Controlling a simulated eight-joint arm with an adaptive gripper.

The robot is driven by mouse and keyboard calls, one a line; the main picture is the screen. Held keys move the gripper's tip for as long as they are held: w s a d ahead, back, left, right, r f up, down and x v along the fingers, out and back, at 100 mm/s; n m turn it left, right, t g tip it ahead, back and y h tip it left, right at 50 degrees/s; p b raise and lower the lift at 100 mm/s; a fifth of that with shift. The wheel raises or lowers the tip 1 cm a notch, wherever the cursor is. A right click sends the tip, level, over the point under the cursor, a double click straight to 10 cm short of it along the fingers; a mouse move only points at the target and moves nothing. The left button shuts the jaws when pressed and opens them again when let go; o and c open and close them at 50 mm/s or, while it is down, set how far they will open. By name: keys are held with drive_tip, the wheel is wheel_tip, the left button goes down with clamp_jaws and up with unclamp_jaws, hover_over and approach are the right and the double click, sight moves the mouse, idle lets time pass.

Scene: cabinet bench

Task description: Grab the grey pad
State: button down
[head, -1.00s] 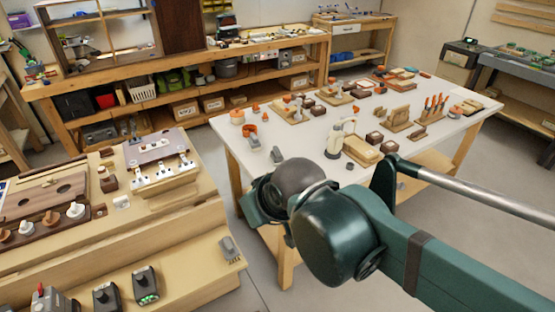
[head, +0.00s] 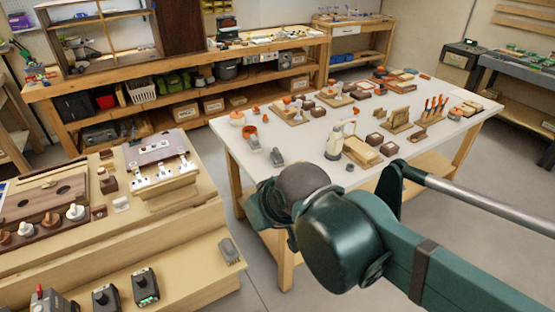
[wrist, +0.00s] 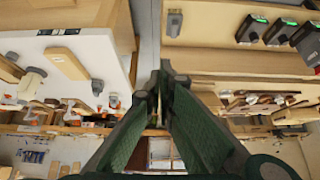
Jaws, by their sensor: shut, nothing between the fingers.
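A small dark grey piece (head: 229,250) lies on the front ledge of the light wood bench at the left; it also shows at the top of the wrist view (wrist: 174,24). A second grey piece (head: 277,156) stands near the left edge of the white table and shows in the wrist view (wrist: 113,100). I cannot tell which of them is the grey pad. My gripper (wrist: 160,78) is shut and empty in the wrist view, its fingers meeting at the tips, apart from both pieces. In the head view the gripper is hidden behind my arm.
Black boxes with buttons (head: 145,285) stand on the lower bench ledge, left of the grey piece. A floor gap (head: 262,285) separates bench and table.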

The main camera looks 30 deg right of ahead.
drive_tip(key=c, duration=1.3)
unclamp_jaws()
drive_tip(key=w+d+r+m+g+h+p, duration=0.1)
drive_tip(key=w+d+r+m+p, duration=0.2)
drive_tip(key=w, duration=0.5)
drive_tip(key=w+d+r+m+g+p, duration=0.1)
drive_tip(key=w+d+m+g+p, duration=0.1)
drive_tip(key=w+d+m, duration=0.45)
drive_tip(key=w+d+r+m+g+h+p, duration=0.1)
drive_tip(key=w+d+r+m+p, duration=0.15)
drive_tip(key=w, duration=0.75)
drive_tip(key=w+d+f+m+g+p, duration=0.1)
drive_tip(key=w+d+f+m+p, duration=0.1)
drive_tip(key=w+d+f, duration=0.3)
drive_tip(key=w+d+f+m+g+h+p, duration=0.1)
drive_tip(key=w+d+f+m+p, duration=0.1)
drive_tip(key=w+d+f+m, duration=0.1)
drive_tip(key=w+d+f+m+g+p, duration=0.2)
drive_tip(key=w+d+f+m+p, duration=0.1)
drive_tip(key=w+d+f, duration=0.3)
drive_tip(key=shift+w+d+f+m, duration=0.3)
drive_tip(key=shift+w+f, duration=0.3)
drive_tip(key=shift+f, duration=0.15)
